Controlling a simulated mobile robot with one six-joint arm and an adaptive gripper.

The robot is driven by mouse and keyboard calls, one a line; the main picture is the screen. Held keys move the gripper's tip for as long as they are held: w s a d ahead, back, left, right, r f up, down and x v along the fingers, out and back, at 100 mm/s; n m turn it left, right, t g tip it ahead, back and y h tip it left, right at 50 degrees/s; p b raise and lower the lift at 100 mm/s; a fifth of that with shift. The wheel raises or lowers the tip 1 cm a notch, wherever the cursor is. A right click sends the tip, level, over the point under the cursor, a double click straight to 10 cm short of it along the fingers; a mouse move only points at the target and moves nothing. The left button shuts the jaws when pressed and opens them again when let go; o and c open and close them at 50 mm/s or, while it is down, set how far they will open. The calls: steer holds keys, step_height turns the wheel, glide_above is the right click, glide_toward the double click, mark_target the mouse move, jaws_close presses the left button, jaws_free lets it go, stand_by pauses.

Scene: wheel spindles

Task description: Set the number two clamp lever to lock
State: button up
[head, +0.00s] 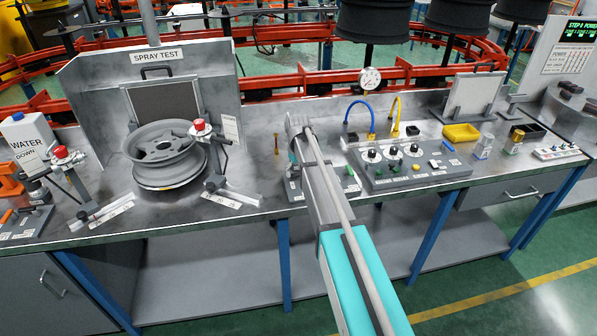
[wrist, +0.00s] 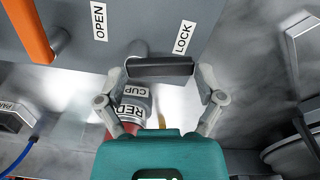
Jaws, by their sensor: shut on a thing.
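In the wrist view my gripper (wrist: 161,74) is shut on a dark bar-shaped lever handle (wrist: 160,67), with one finger at each end of it. The handle lies level in the picture at the edge of a grey panel (wrist: 145,20). A LOCK label (wrist: 184,37) is just above its right end, and an OPEN label (wrist: 99,22) is up to its left. An orange lever (wrist: 30,28) stands at the panel's upper left, apart from my gripper. No number on the held lever is legible.
A red-and-grey cup (wrist: 130,105) with a label is close below the handle in the wrist view. In the head view, a wheel (head: 165,150) stands at the left of the bench, and a control panel with knobs (head: 410,160) is right of my arm.

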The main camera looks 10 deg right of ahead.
steer(key=shift+c, duration=0.2)
steer(key=shift+w+m, duration=0.15)
steer(key=shift+m, duration=0.65)
steer(key=shift+w+m, duration=0.15)
steer(key=shift+m, duration=0.65)
steer(key=o, duration=0.9)
steer(key=shift+c, duration=0.2)
steer(key=s+a, duration=0.1)
steer(key=s, duration=2.9)
steer(key=shift+r+p, duration=0.45)
